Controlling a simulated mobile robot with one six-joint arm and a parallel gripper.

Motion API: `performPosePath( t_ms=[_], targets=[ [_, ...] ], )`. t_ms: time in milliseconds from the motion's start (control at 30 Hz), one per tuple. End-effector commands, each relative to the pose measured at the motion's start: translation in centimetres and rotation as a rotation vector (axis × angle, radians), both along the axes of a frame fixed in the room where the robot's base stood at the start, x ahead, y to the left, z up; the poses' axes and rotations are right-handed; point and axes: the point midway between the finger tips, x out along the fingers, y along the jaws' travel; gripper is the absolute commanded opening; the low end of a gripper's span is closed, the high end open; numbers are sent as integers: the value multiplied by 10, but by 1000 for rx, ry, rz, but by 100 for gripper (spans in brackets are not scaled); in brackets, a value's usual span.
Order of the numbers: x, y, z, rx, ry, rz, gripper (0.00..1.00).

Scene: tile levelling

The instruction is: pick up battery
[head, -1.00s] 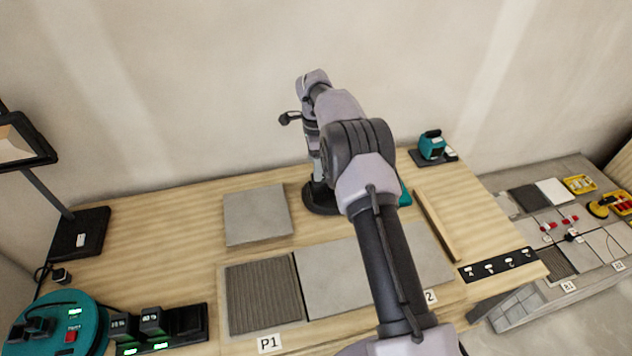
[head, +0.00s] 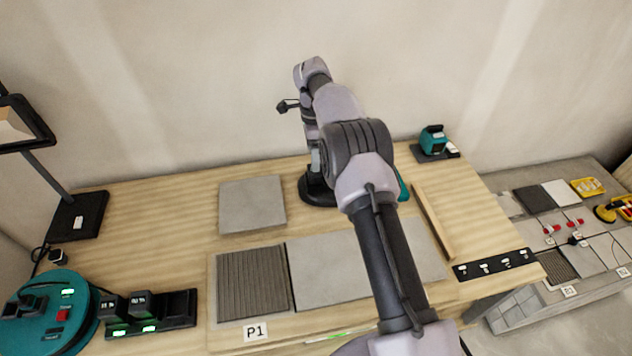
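Two black batteries with small lit displays, one on the left (head: 113,307) and one on the right (head: 145,304), stand in a black charger (head: 180,308) with green lights at the lower left. The charger's right part looks empty. My arm reaches up from the bottom and bends down at the back of the bench. My gripper (head: 316,162) is far from the charger, over a black round base (head: 318,198). Its fingers are too small and partly hidden, so I cannot tell whether it is open or holds anything.
A teal round tool (head: 45,312) stands left of the charger. Tiles lie mid-bench, including a loose grey one (head: 252,204). A lamp (head: 78,218) stands at left, a teal device (head: 433,140) at back right. A teal part (head: 403,186) shows behind my arm.

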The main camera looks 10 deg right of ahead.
Motion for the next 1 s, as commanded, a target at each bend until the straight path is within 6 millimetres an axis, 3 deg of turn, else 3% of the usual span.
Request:
performPosePath(
  t_ms=[33,267,500,700,1000],
  targets=[
    [0,-1,-14,0,1,0,73],
    [0,-1,-36,-1,-1,0,73],
    [0,-3,-80,0,0,0,73],
    [0,-3,-79,0,-2,0,73],
    [0,-3,-79,0,-2,0,14]
  ],
)
